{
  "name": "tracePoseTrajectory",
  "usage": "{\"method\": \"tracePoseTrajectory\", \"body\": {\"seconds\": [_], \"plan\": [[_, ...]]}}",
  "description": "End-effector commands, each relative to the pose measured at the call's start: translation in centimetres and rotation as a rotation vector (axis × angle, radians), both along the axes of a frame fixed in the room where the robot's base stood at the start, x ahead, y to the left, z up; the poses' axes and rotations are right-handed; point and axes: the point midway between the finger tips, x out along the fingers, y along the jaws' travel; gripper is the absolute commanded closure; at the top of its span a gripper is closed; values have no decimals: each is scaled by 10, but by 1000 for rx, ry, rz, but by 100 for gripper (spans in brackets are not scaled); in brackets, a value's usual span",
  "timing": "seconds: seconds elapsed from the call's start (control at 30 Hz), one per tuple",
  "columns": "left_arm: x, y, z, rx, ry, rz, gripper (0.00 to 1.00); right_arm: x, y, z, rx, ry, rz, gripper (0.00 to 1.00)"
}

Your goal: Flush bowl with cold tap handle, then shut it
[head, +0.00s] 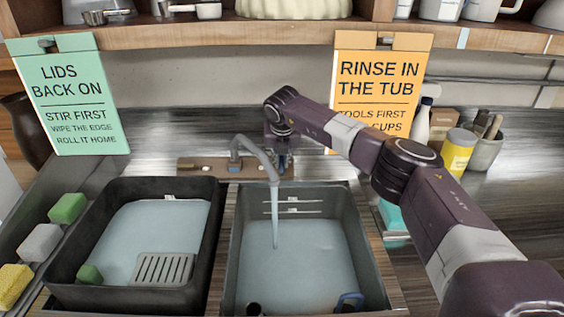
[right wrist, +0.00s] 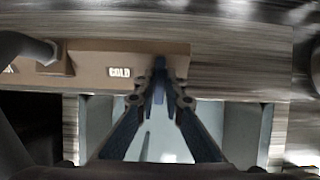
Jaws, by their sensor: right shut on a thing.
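The tap (head: 250,152) has a grey curved spout, and a stream of water (head: 275,220) runs from it into the grey right tub (head: 232,255). My right gripper (head: 284,158) reaches down behind the spout at the right of the tap's brown base (head: 205,167). In the right wrist view, my right gripper (right wrist: 160,98) is shut on the dark blue cold tap handle (right wrist: 159,66), just right of the COLD label (right wrist: 120,72). The fingers hide part of the handle. My left gripper is out of view.
A black tub (head: 212,240) with water and a slotted grey rack (head: 163,268) stands on the left. Coloured sponges (head: 40,243) lie left of it. A shelf (head: 200,33) with hanging signs runs above; a yellow can (head: 457,152) stands at right.

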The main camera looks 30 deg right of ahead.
Motion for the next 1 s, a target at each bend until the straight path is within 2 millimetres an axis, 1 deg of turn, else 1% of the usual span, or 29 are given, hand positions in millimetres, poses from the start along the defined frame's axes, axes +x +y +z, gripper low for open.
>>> {"method": "tracePoseTrajectory", "body": {"seconds": [0.47, 0.5, 0.6, 0.63, 0.87, 1.0], "plan": [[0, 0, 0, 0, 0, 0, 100, 1, 0, 1, -10, 2, 14, 100], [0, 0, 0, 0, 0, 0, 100, 1, 0, 1, -10, 2, 13, 86], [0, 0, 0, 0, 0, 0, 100, 1, 0, 1, -10, 2, 13, 75], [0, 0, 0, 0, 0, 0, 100, 1, 0, 1, -10, 2, 13, 73], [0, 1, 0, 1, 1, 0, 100, 0, 0, 1, -8, 3, 13, 73], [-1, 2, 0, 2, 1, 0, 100, -2, 2, 7, -8, 0, 14, 73]]}}
